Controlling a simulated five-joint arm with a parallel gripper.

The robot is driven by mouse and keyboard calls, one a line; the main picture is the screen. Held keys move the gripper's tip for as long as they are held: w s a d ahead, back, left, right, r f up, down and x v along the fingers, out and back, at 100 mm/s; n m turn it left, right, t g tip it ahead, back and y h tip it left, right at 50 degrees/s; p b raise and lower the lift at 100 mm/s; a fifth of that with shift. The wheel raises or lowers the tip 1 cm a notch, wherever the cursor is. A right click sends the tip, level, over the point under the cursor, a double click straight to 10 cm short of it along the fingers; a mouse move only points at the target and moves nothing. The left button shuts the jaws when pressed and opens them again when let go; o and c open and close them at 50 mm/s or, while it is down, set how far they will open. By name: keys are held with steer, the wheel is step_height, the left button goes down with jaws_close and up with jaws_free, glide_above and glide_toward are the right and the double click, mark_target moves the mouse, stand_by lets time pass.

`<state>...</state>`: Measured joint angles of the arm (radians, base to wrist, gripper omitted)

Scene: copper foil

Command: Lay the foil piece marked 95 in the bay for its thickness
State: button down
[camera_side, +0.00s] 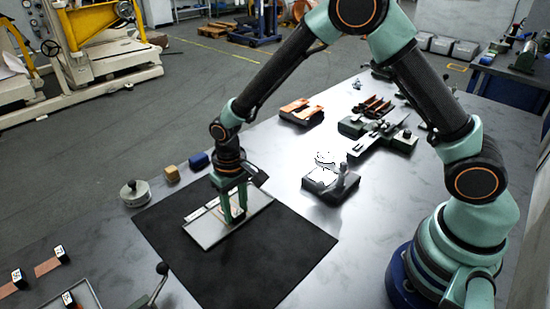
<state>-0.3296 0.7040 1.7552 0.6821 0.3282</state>
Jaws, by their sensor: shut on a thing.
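My gripper (236,218) points down over a light, flat bay tray (205,236) on a black mat. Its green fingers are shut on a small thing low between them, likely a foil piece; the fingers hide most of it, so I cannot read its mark. I cannot tell whether it touches the tray or which bay it is over. Copper foil pieces with dark, white-labelled blocks lie at the lower left: one foil piece (47,267), another foil piece (8,290), and a labelled block (68,298) in a shallow tray (92,296). Their numbers are too small to read surely.
A round metal weight (135,194), a tan block (172,173) and a blue block (199,160) stand behind the black mat (270,260). A dark instrument (331,185) stands right of it. A lever with a dark knob (162,268) rises at the front. The mat's front is clear.

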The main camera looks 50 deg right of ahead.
mark_target(236, 212)
steer(key=c, duration=0.7)
jaws_free()
steer(key=shift+c, duration=0.2)
steer(key=shift+r, duration=0.15)
steer(key=shift+r, duration=1.35)
steer(key=o, duration=0.6)
steer(key=shift+c, duration=0.2)
